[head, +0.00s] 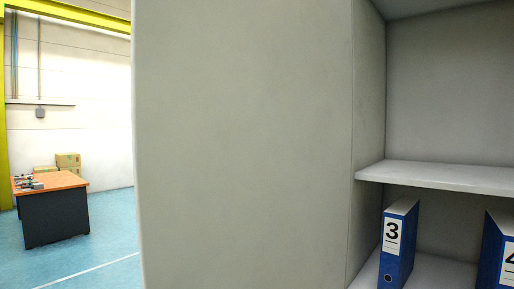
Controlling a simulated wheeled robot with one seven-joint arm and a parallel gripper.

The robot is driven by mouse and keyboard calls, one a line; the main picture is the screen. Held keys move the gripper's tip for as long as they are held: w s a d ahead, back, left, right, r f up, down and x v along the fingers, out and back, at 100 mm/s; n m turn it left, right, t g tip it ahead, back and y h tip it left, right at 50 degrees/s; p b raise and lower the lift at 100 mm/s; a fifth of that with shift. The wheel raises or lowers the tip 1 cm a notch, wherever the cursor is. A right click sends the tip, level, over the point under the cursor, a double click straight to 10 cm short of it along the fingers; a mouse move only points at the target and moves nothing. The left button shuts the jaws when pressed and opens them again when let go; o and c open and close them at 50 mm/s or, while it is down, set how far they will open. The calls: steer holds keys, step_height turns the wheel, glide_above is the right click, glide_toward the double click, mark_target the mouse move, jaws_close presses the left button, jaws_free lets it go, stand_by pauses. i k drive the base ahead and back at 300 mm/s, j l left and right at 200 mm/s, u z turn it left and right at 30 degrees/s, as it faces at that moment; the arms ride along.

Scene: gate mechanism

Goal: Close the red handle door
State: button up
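A large plain grey panel (245,145) fills the middle of the head view, very close to me. It looks like an open cabinet door, but I cannot tell for sure that it is the red handle door. No red handle shows. The panel's left edge is free, and its right edge meets the side of an open grey cabinet (450,80). My gripper is not in view.
The cabinet has a shelf (440,175), with a blue binder marked 3 (398,245) and a second blue binder (494,250) below it. At the far left, a desk (52,215) and cardboard boxes (68,162) stand by the wall. Blue floor (112,235) is clear between.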

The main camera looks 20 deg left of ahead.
mark_target(242, 110)
steer(key=j+z, duration=0.15)
steer(key=j, duration=0.3)
steer(key=j+z, duration=0.15)
steer(key=j, duration=0.3)
steer(key=j+z, duration=0.15)
steer(key=j, duration=0.3)
steer(key=j+z, duration=0.2)
steer(key=j, duration=0.25)
steer(key=k+j+z, duration=0.15)
steer(key=j, duration=0.25)
steer(key=k+j+z, duration=0.15)
steer(key=j, duration=0.3)
steer(key=k+j+z, duration=0.15)
steer(key=j, duration=0.25)
steer(key=i+j+u, duration=0.2)
steer(key=j, duration=0.2)
steer(key=i+j+u, duration=0.25)
steer(key=j, duration=0.15)
steer(key=i+j+u, duration=0.2)
steer(key=j, duration=0.2)
steer(key=k, duration=0.05)
